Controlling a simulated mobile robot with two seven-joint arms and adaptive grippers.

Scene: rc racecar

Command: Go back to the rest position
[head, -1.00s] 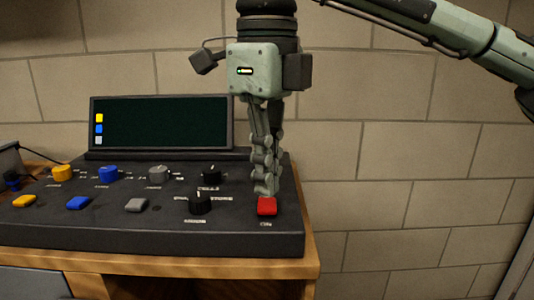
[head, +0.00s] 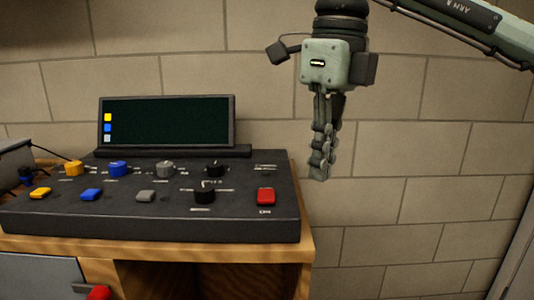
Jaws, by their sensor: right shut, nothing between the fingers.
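My right gripper (head: 320,172) hangs pointing down in the head view, shut and empty. It is above and to the right of the control panel (head: 120,222), apart from it, in front of the block wall. The red button (head: 265,196) labelled ON sits at the panel's right front and is fully visible, with nothing touching it. My left gripper is not in view.
The panel has a dark screen (head: 170,122) at its back, plus yellow, blue, grey and black knobs and buttons. It stands on a wooden cabinet (head: 210,252). A red object (head: 98,293) shows at the bottom left. Space right of the cabinet is clear.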

